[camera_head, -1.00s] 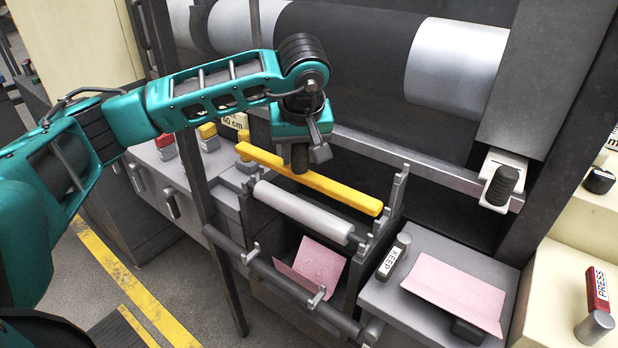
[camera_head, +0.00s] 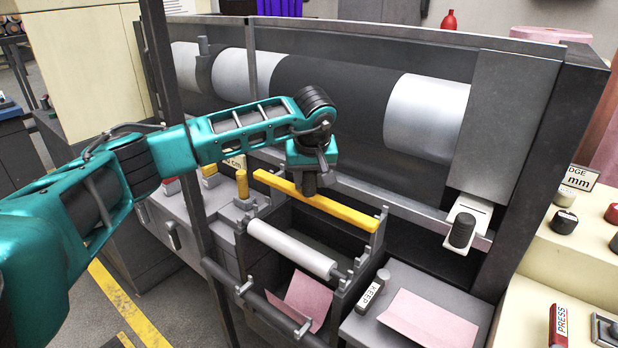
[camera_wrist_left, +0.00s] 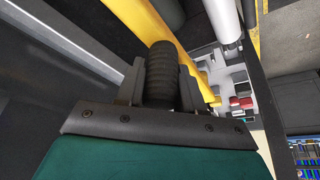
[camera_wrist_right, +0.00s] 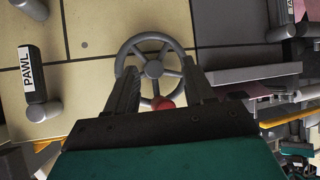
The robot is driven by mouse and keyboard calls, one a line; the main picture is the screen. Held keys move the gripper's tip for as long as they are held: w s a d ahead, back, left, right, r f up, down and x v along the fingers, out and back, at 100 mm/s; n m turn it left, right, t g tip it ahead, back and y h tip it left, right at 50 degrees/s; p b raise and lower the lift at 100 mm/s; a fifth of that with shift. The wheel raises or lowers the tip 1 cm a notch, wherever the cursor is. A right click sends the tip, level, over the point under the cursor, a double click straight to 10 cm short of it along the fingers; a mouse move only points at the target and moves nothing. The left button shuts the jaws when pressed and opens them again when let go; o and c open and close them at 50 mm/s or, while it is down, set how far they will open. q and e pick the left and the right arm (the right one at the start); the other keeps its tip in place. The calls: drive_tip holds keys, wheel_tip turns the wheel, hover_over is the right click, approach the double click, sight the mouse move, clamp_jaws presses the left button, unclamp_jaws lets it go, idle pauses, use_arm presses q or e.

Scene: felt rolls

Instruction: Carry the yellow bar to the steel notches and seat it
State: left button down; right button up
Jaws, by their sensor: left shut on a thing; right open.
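The yellow bar (camera_head: 345,211) is held over the frame with the pale roller, and its right end is close to an upright steel notch bracket (camera_head: 381,226). Another steel notch bracket (camera_head: 279,176) stands near its left part. I cannot tell whether the bar touches the notches. My left gripper (camera_head: 309,184) is shut on the bar's black ribbed grip (camera_wrist_left: 161,78); the yellow bar (camera_wrist_left: 160,35) passes beyond it in the left wrist view. My right gripper (camera_wrist_right: 158,82) is open and empty in the right wrist view, facing a grey handwheel (camera_wrist_right: 153,68).
A pale roller (camera_head: 290,248) lies in front of the bar, above a pink sheet (camera_head: 303,298). A KEEP lever (camera_head: 370,294) and another pink sheet (camera_head: 430,322) are at the right. A dark post (camera_head: 195,215) rises at the left.

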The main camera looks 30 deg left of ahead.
sight(312, 178)
use_arm(q)
wheel_tip(312, 178, down, 8)
drive_tip(key=b, duration=0.4)
drive_tip(key=shift+b, duration=0.4)
drive_tip(key=shift+f+b, duration=0.3)
drive_tip(key=shift+f, duration=0.15)
idle(0.5)
drive_tip(key=c, duration=0.6)
unclamp_jaws()
drive_tip(key=v, duration=1.3)
